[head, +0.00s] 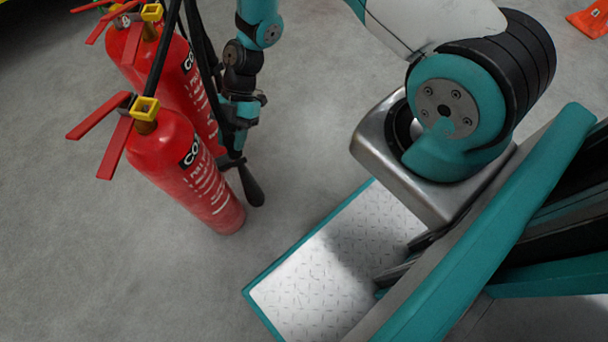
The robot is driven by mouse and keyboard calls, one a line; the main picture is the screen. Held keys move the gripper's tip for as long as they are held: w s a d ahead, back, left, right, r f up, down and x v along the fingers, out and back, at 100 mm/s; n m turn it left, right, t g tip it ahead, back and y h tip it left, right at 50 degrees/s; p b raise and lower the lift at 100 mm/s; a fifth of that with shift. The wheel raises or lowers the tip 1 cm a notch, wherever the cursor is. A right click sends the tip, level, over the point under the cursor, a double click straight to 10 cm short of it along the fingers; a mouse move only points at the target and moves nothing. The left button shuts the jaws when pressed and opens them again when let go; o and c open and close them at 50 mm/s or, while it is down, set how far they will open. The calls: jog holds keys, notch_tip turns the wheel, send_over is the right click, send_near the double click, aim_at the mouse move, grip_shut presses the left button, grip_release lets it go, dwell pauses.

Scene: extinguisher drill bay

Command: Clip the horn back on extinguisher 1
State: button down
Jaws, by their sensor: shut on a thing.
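A red CO2 extinguisher (175,160) stands nearest on the floor, with red levers (112,135) and a yellow square piece (145,108) at its top. A second red extinguisher (172,75) stands right behind it, partly hidden. I cannot read which one is number 1. My gripper (236,150) points down just right of the two bodies. It is shut on a black horn (253,188), whose wider end hangs below the jaws beside the front extinguisher. Black hoses (198,40) run down close to my gripper. The clip and the exact grip are hidden or too small to tell.
An orange object (590,18) lies on the floor at the top right. The grey concrete floor (110,270) is clear in front of the extinguishers and right of my gripper.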

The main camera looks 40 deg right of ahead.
jog(key=c, duration=0.8)
grip_release()
jog(key=p+v, duration=0.4)
jog(key=v, duration=1.3)
jog(key=shift+d+r, duration=0.1)
jog(key=shift+r, duration=0.1)
